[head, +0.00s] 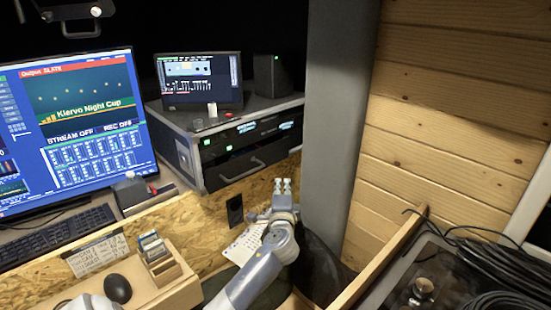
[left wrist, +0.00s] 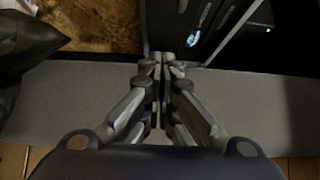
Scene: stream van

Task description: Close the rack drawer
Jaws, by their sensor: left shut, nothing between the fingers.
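The equipment rack (head: 185,135) stands at the back of the desk. The rack drawer (head: 245,165) is a dark front with a bar handle, low in the rack, below units with green lights. I cannot tell exactly how far the drawer stands out. In the left wrist view the shut fingers (left wrist: 161,58) point toward the dark rack front, which shows in part at the top. My right gripper is not in view.
A grey post (head: 335,110) and a wood-plank wall (head: 455,110) bound the right side. A large monitor (head: 70,130) stands left, and a small screen (head: 200,80) and a speaker (head: 280,76) sit on the rack.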

